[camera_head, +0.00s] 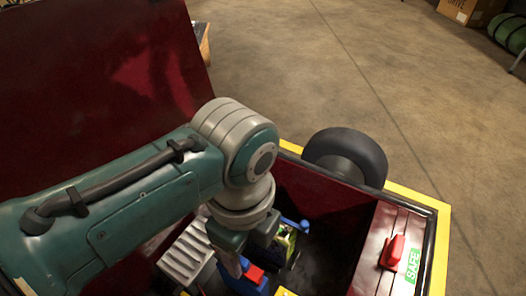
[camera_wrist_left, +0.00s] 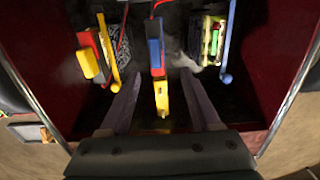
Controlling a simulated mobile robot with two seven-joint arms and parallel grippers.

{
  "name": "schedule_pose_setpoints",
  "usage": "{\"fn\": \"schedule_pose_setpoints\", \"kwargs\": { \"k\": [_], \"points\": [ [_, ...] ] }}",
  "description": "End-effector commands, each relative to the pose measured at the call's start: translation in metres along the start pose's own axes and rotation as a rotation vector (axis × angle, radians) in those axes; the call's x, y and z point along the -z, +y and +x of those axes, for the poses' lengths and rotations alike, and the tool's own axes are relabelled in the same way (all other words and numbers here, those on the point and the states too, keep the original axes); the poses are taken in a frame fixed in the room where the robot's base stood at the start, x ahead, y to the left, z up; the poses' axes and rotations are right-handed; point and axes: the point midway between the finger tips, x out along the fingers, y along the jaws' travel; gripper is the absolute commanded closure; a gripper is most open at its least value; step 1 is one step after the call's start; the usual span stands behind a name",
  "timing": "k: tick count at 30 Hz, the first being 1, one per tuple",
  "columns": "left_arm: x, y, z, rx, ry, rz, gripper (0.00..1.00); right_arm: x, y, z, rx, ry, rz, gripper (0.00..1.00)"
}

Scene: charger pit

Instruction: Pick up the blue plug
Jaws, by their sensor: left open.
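In the head view the blue plug (camera_head: 246,286) shows low in the pit, partly hidden by my gripper. My left gripper (camera_wrist_left: 160,77) is open, with one finger on each side of the line of the plug and a yellow piece (camera_wrist_left: 161,98). It also shows from above in the head view (camera_head: 248,260). Whether the fingers touch the plug I cannot tell. My right gripper is not in view.
A yellow bar and block (camera_wrist_left: 88,63) stand left of the fingers, and a blue bar (camera_wrist_left: 230,45) with a yellow-framed unit stands right. Dark red walls enclose the pit. A red switch (camera_head: 392,252) beside a green SAFE label (camera_head: 413,265) sits on the right ledge.

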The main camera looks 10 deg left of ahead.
Motion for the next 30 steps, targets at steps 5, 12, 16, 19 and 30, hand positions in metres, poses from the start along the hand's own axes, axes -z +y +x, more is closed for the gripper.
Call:
{"fn": "schedule_pose_setpoints", "kwargs": {
  "k": [5,12,16,19,30],
  "points": [
    [0.001,0.001,0.029,-0.001,0.001,-0.001,0.36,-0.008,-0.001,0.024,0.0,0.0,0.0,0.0],
    [0.002,0.004,0.051,-0.002,0.001,-0.002,0.36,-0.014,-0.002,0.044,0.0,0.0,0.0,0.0],
    [0.004,0.005,0.071,0.0,0.001,-0.002,0.36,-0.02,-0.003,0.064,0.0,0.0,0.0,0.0],
    [0.003,0.005,0.08,-0.001,0.0,-0.002,0.36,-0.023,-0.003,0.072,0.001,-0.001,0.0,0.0],
    [0.003,0.005,0.078,-0.001,0.0,-0.002,0.5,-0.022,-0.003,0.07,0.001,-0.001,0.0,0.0]
  ]
}}
